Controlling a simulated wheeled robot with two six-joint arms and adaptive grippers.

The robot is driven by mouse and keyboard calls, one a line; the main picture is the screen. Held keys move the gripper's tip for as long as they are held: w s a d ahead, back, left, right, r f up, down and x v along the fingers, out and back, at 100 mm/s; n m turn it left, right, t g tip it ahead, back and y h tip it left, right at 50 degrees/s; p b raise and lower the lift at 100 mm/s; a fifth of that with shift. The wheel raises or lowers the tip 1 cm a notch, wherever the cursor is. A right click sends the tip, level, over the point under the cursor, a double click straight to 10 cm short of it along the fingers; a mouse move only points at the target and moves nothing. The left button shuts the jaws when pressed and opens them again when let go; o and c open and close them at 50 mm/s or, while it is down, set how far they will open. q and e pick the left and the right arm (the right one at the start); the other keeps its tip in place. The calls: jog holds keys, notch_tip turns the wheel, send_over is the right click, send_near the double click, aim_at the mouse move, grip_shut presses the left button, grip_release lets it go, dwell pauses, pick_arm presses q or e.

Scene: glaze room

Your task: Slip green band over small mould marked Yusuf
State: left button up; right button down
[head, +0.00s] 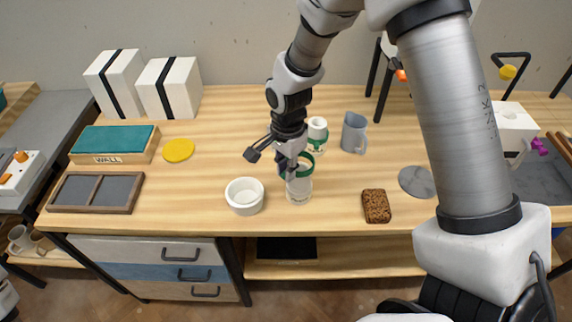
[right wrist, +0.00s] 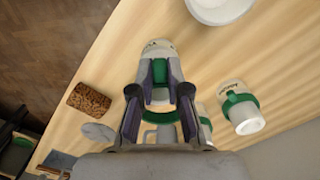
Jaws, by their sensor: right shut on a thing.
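My right gripper (head: 290,163) points down and is shut on a green band (head: 310,157). A pale, near-white mould (head: 299,191) stands upright on the table directly below. In the right wrist view the mould (right wrist: 157,48) is just beyond the fingertips (right wrist: 160,88), with green of the band (right wrist: 160,70) between them. The band is at the mould's top; I cannot tell whether it is around it. The mould's small marking is not readable. Another pale mould (head: 317,126) with a green band stands behind; it also shows in the right wrist view (right wrist: 240,110). My left gripper is out of view.
A white bowl (head: 245,195) stands close left of the mould. A grey mug (head: 354,133) is behind right, a brown sponge-like block (head: 376,206) and grey disc (head: 416,182) to the right. A yellow disc (head: 178,150), teal-topped box (head: 114,142) and slate tray (head: 96,192) are left.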

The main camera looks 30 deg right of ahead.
jog(key=shift+s, duration=0.25)
jog(key=shift+w, duration=0.1)
jog(key=shift+f, duration=0.1)
dwell(0.3)
jog(key=shift+f, duration=0.1)
dwell(0.3)
jog(key=shift+f, duration=0.8)
jog(key=shift+a+f, duration=0.1)
jog(key=shift+f, duration=0.15)
jog(key=shift+f+b, duration=0.5)
jog(key=shift+f, duration=0.1)
jog(key=shift+f, duration=0.3)
dwell(0.3)
jog(key=shift+f, duration=0.35)
